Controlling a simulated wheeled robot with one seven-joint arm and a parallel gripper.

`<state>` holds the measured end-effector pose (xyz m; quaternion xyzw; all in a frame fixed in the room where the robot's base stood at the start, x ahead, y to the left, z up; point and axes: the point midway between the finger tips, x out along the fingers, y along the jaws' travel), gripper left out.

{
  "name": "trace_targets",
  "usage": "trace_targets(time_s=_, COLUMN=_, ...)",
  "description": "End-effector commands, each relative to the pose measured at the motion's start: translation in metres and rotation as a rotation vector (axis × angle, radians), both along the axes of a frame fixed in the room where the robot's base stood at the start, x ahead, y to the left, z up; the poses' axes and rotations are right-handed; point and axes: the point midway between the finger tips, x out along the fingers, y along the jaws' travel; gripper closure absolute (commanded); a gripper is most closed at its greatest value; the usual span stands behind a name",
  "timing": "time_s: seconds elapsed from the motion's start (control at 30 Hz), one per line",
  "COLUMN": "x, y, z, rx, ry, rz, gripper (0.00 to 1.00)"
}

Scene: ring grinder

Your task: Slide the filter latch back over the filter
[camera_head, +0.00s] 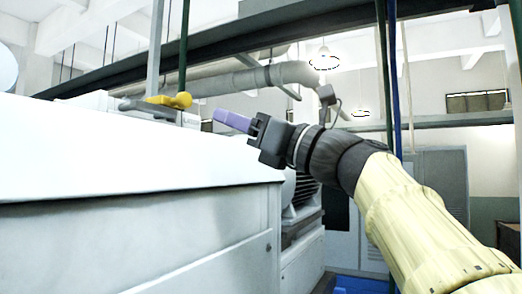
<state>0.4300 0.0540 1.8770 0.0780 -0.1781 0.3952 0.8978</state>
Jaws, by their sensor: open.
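A yellow knob-ended handle (170,100) stands on top of the white machine, left of centre; it may be the filter latch. A grey bar (135,104) lies beside it to the left. I cannot pick out the filter itself for certain. My gripper (222,117), with purple fingers, comes in from the right and points left toward the yellow handle. It is open, seen from the side, and holds nothing visible. In the picture its fingertips are a short way right of and slightly below the handle, with a gap between them.
The large white machine housing (120,155) fills the left, its top edge below the handle. A ribbed motor (303,195) sits at its right end. Dark green and blue vertical poles (393,80) stand behind my arm. Grey cabinets (440,180) are at the back right.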

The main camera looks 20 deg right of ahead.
Motion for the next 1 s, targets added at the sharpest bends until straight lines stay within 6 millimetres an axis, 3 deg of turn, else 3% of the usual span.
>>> trace_targets(time_s=0.03, x=-0.007, y=-0.007, z=-0.009, rx=0.001, ry=-0.001, rz=-0.002, gripper=0.50)
trace_targets(time_s=0.3, x=-0.029, y=-0.031, z=-0.019, rx=0.000, ry=0.000, rz=0.000, gripper=0.50)
trace_targets(time_s=1.0, x=-0.031, y=-0.034, z=-0.019, rx=0.000, ry=0.000, rz=-0.001, gripper=0.50)
